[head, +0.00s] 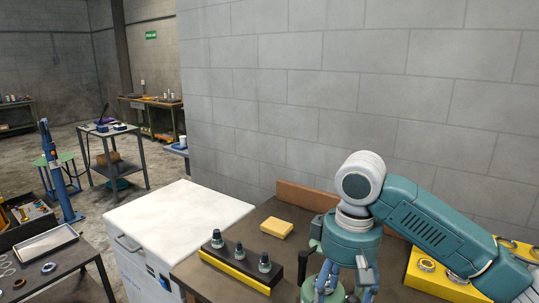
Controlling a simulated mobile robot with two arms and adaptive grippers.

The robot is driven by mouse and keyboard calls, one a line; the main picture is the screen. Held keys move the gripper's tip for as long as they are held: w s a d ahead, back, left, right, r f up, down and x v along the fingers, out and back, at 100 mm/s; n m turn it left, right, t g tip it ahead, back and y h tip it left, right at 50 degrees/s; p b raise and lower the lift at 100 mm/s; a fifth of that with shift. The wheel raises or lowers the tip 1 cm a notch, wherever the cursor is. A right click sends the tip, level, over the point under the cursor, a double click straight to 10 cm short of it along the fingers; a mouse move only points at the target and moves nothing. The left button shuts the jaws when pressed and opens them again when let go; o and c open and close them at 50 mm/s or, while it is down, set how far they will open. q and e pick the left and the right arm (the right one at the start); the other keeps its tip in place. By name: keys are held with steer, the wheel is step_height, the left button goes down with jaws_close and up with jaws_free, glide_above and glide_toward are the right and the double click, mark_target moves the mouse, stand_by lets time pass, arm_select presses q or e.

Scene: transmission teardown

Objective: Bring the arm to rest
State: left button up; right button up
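My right arm (430,220) comes in from the right, teal with pale joint rings, bent over the workbench. Its wrist points down and the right gripper (345,281) hangs at the bottom edge of the head view. Its blue-grey finger links show, but the fingertips are cut off or hidden, so I cannot tell whether it is open or holds anything. A green round object (312,291) shows just beside and under it. My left arm and gripper are not in view.
The brown workbench (220,262) carries a yellow-and-black holder (237,275) with dark-topped parts, a yellow block (277,228), and a yellow tray (432,284) with rings at right. A grey block wall (300,100) stands behind. A white cabinet (180,215) adjoins on the left.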

steer(key=s+a+f+t+y, duration=0.1)
steer(key=s+a+f, duration=0.2)
steer(key=f, duration=0.3)
steer(key=s+a+f+n+y, duration=0.1)
steer(key=s+a+f+y, duration=0.1)
steer(key=a+f, duration=0.3)
steer(key=s+a+f+t+y, duration=0.1)
steer(key=s+a+f, duration=0.15)
steer(key=f, duration=0.55)
steer(key=s+d+f+m+t+h, duration=0.15)
steer(key=s+d+f, duration=0.25)
steer(key=s+d, duration=0.45)
steer(key=s+d+f+m+h, duration=0.2)
steer(key=s+d+f+m, duration=0.15)
steer(key=s+d, duration=0.45)
step_height(320, 180, down, 28)
steer(key=r+g, duration=0.1)
steer(key=g, duration=0.1)
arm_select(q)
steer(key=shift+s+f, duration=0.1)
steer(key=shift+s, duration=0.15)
arm_select(e)
steer(key=s+d+f, duration=0.2)
steer(key=s+f, duration=0.6)
steer(key=s, duration=0.1)
steer(key=s+d+f, duration=0.1)
steer(key=s+f, duration=0.7)
steer(key=shift+s+d+f+n+g+h, duration=0.25)
steer(key=shift+s+d+n+g+h, duration=0.1)
steer(key=shift+n, duration=0.05)
